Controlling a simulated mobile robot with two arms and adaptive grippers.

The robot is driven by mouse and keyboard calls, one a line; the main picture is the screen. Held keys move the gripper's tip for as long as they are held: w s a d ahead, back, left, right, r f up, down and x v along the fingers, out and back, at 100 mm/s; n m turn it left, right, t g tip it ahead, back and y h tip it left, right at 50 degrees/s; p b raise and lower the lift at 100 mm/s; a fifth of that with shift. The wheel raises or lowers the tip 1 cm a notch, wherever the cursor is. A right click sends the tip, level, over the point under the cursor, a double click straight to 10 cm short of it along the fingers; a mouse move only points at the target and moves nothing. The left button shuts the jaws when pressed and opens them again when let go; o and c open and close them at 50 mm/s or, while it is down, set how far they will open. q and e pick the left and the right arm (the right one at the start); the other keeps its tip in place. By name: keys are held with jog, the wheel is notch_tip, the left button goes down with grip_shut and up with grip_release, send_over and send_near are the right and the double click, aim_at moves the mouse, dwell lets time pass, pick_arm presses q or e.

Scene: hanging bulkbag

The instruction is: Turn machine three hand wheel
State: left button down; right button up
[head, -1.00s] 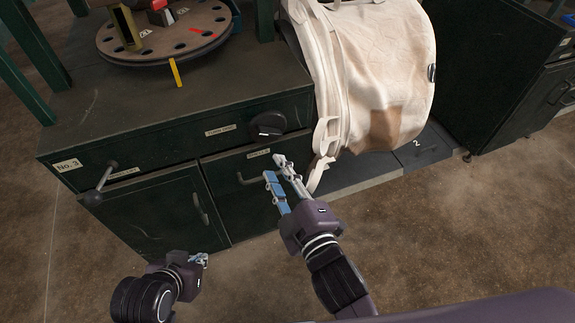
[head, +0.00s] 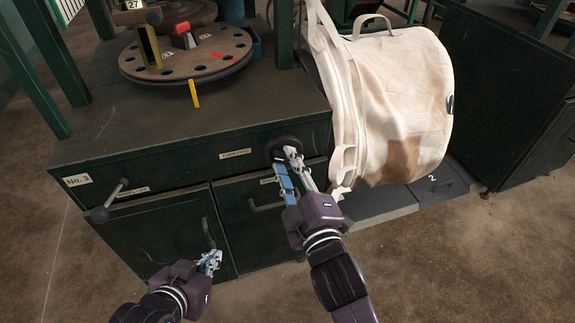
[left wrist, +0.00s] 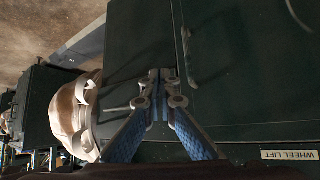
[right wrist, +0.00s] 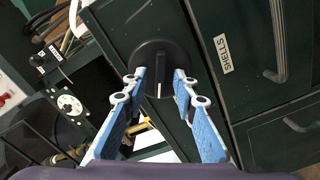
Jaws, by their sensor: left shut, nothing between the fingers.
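The cabinet marked No. 3 (head: 160,160) carries a round black hand wheel (head: 270,150) on its upper front panel. In the right wrist view the hand wheel (right wrist: 152,56) shows a raised bar with a pale mark across its face. My right gripper (head: 286,160) is at the hand wheel. Its open fingers (right wrist: 160,80) stand either side of the bar; I cannot tell whether they touch it. My left gripper (head: 212,258) is low in front of the cabinet's left door, shut and empty, and it also shows in the left wrist view (left wrist: 160,78).
A lever (head: 110,200) with a ball end sticks out at the cabinet's left, by the wheel lift label (left wrist: 290,155). A drilled disc (head: 185,60) stands on top. A pale bulk bag (head: 400,100) hangs close right of the hand wheel. Drawer handles lie below it.

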jog(key=shift+c, duration=0.4)
grip_shut()
